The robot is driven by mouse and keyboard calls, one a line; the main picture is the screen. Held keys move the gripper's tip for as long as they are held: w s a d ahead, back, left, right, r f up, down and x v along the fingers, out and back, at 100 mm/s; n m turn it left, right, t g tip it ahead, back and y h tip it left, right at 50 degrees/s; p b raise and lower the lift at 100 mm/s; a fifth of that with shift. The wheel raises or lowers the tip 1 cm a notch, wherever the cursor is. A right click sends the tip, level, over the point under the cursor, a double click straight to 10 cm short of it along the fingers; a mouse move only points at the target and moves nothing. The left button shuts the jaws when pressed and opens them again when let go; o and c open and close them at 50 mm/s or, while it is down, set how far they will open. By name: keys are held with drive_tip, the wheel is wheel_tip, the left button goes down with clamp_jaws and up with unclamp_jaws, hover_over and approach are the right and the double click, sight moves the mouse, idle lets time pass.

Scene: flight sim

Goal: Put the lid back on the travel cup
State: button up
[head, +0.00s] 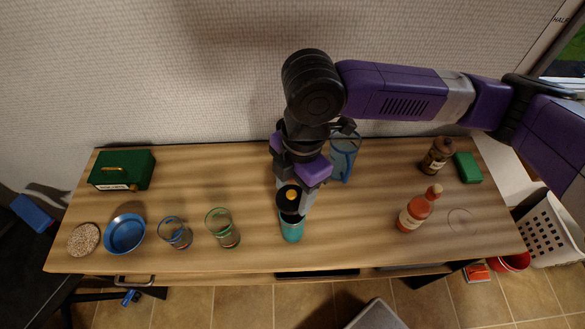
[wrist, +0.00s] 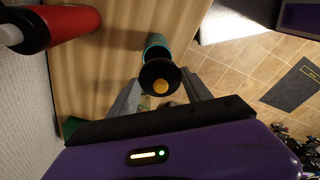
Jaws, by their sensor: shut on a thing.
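The travel cup (head: 292,229) is teal and stands upright near the table's front edge, in the middle. The lid (head: 289,194) is black with an orange centre. My gripper (head: 291,206) is shut on the lid and points down over the cup. In the wrist view, the lid (wrist: 160,76) sits between my two grey fingers (wrist: 163,92), with the teal cup (wrist: 154,42) partly hidden behind it.
On the table (head: 260,169), two glasses (head: 222,228) (head: 175,233), a blue bowl (head: 125,234) and a green box (head: 122,170) stand left. A blue pitcher (head: 342,158) is behind my gripper. A red bottle (head: 417,209) and a brown bottle (head: 437,156) stand right.

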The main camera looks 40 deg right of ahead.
drive_tip(key=shift+w+f, duration=0.15)
drive_tip(key=shift+f+b, duration=2.55)
drive_tip(key=shift+f, duration=0.45)
drive_tip(key=shift+d, duration=0.2)
drive_tip(key=shift+f, duration=0.2)
drive_tip(key=o, duration=1.8)
drive_tip(key=shift+r, duration=0.1)
drive_tip(key=shift+r+p, duration=2.95)
drive_tip(key=shift+r, duration=0.5)
